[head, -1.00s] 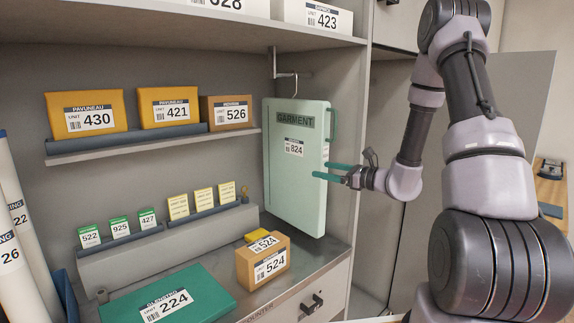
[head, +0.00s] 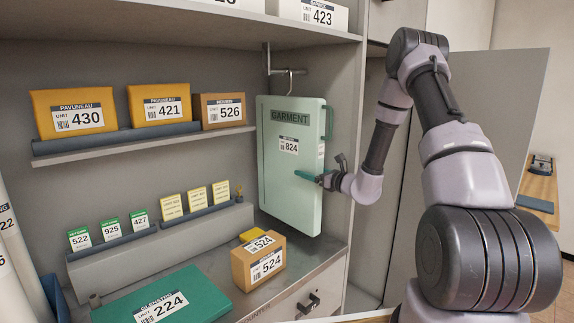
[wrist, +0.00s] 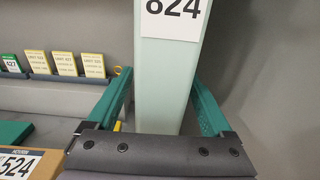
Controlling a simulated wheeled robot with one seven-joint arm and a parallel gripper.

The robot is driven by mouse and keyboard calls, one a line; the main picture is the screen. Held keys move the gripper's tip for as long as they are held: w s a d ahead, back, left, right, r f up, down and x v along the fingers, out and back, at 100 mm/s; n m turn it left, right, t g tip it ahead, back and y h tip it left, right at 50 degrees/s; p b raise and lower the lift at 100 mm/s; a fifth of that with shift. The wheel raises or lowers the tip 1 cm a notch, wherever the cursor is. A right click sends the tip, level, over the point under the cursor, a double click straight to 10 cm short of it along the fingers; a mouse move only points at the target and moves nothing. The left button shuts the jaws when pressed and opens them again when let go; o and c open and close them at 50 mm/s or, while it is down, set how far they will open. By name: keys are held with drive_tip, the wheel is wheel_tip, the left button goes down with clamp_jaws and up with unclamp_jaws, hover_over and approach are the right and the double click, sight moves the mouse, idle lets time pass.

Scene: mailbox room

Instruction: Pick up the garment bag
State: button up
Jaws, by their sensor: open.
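The garment bag (head: 289,170) is a flat mint-green slab labelled GARMENT and 824. It hangs upright from a hook on a short rail, at the right side of the shelf unit. My gripper (head: 309,175) is at the bag's right edge, with one teal finger across its front face and the other hidden behind it. In the wrist view the bag (wrist: 165,80) stands between the two open fingers, with a visible gap on each side.
A brown 524 box (head: 258,268) and a green 224 package (head: 160,300) lie on the counter below. A shelf (head: 150,145) with yellow and brown parcels is to the left. A cabinet wall stands close to the right of the bag.

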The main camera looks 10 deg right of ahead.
drive_tip(key=shift+x, duration=0.95)
drive_tip(key=shift+c, duration=0.3)
clamp_jaws()
drive_tip(key=shift+r, duration=0.15)
